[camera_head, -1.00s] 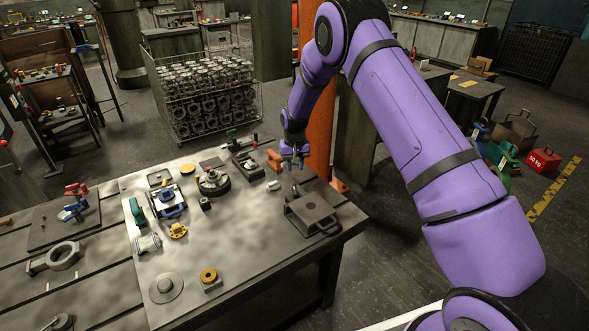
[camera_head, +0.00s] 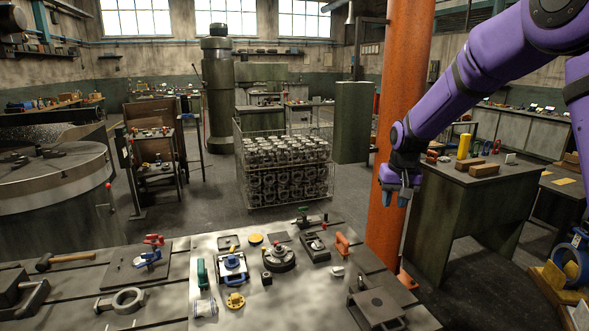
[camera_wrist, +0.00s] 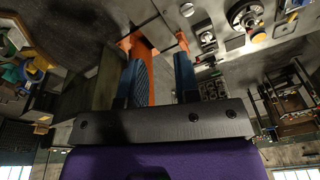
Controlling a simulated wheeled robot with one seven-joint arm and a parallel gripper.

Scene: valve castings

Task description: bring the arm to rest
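My gripper (camera_head: 397,198) hangs at the end of my purple arm, in front of the orange column (camera_head: 393,140) and above the back right of the metal bench (camera_head: 290,310). In the wrist view its two blue fingers (camera_wrist: 160,75) stand apart with nothing between them. The gripper touches none of the parts on the bench.
The bench holds a blue-handled part (camera_head: 232,268), a round casting (camera_head: 278,259), an orange part (camera_head: 342,244) and a grey block (camera_head: 376,307). A wire cage of castings (camera_head: 288,170) stands behind. A green cabinet (camera_head: 465,210) stands to the right.

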